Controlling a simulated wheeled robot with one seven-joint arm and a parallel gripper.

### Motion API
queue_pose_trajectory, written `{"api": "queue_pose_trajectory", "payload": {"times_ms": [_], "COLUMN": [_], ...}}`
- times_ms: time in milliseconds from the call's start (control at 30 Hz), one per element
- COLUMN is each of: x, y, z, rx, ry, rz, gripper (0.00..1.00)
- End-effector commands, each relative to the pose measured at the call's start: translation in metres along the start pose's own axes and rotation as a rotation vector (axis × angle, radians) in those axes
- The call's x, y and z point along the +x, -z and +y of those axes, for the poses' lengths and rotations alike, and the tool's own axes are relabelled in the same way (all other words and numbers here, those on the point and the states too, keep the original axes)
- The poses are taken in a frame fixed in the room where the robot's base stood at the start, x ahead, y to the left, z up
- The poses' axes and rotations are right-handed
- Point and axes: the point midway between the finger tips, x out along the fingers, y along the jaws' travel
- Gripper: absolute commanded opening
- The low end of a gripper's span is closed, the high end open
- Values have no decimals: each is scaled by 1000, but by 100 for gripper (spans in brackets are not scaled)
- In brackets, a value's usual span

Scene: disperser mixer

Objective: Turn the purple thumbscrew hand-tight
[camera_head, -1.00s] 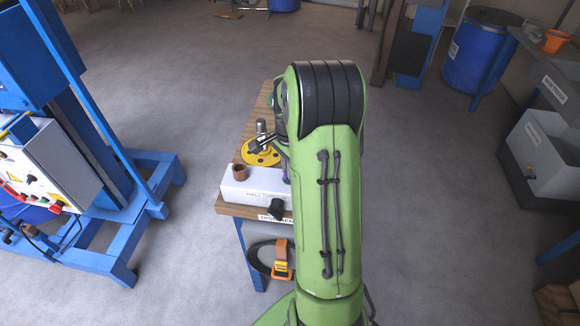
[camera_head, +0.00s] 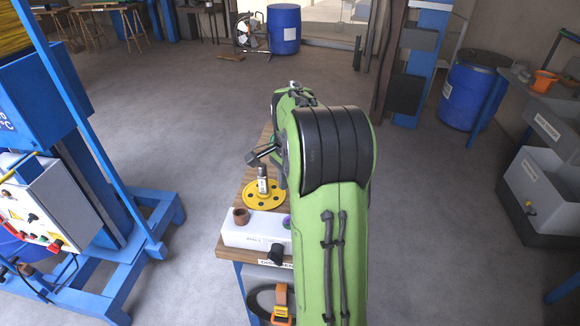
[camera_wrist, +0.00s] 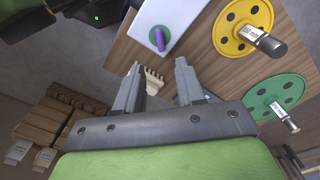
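The purple thumbscrew (camera_wrist: 158,40) stands up from a green round base on the white box (camera_wrist: 176,12). In the head view, a small purple-green part of it (camera_head: 287,221) shows at the right of the white box (camera_head: 250,230), partly behind my arm. My gripper (camera_wrist: 158,82) is open in the wrist view, its two fingers well apart. The thumbscrew is beyond the fingertips, and neither finger touches it. In the head view, my arm hides most of the gripper; a dark end piece shows above the table.
A yellow disc (camera_wrist: 231,41) and a green disc (camera_wrist: 266,88), each with a metal shaft, lie on the wooden tabletop (camera_wrist: 125,42). A blue machine frame (camera_head: 150,215) stands left, with open floor between.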

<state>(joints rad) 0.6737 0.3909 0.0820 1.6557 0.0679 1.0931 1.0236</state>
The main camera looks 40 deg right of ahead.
Motion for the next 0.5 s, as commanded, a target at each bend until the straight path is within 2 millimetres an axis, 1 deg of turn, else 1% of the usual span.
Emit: {"api": "queue_pose_trajectory", "payload": {"times_ms": [33, 100, 200, 300, 500], "x": [-17, -33, -48, -55, -56], "y": [0, 1, 0, 0, 0], "z": [-1, -1, 0, 0, 0], "rx": [0, 1, 2, 2, 1], "ry": [4, 3, 1, 0, -1], "rz": [3, 3, 2, 1, 0], "gripper": [38, 38, 38, 38, 38]}}
